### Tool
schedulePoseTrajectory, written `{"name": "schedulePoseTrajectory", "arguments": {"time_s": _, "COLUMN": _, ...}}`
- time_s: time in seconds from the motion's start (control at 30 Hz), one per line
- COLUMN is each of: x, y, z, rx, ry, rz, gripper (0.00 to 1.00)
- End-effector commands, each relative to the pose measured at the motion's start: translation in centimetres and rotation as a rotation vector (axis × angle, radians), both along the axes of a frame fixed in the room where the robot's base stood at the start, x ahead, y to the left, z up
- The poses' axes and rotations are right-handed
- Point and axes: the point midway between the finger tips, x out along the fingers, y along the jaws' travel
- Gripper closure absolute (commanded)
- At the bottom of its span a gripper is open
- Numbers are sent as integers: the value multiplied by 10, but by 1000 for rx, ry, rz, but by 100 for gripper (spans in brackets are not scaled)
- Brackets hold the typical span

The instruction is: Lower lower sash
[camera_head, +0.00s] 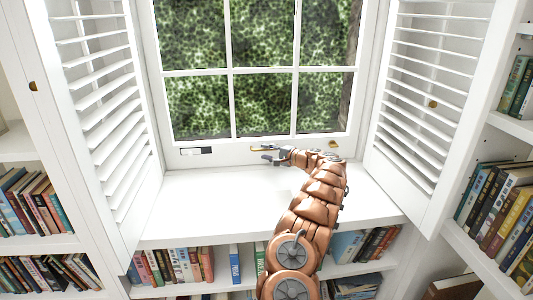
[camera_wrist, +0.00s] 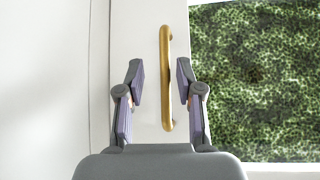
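The lower sash (camera_head: 232,106) is a white window frame with several panes, and green foliage shows through the glass. A brass bar handle (camera_wrist: 166,78) runs along its white rail (camera_wrist: 150,120) in the wrist view. My gripper (camera_wrist: 159,76) is open, with one finger on each side of the handle; neither finger visibly touches it. In the head view my gripper (camera_head: 268,153) is at the bottom rail, in front of the handle, which is mostly hidden there.
White louvred shutters stand folded open at left (camera_head: 100,105) and right (camera_head: 425,90). The white sill (camera_head: 205,195) below the window is clear apart from my arm over it. Bookshelves lie below and at both sides. A small brass fitting (camera_head: 333,144) is right of my gripper.

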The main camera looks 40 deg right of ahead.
Motion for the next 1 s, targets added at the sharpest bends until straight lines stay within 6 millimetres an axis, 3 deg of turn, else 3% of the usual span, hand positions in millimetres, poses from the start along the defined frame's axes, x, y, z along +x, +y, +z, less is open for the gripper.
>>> {"name": "schedulePoseTrajectory", "arguments": {"time_s": 0.6, "x": -94, "y": -26, "z": 14, "rx": 1, "ry": -2, "rz": -1, "gripper": 64}}
{"name": "schedulePoseTrajectory", "arguments": {"time_s": 1.0, "x": -109, "y": -28, "z": 14, "rx": 1, "ry": 1, "rz": 1, "gripper": 64}}
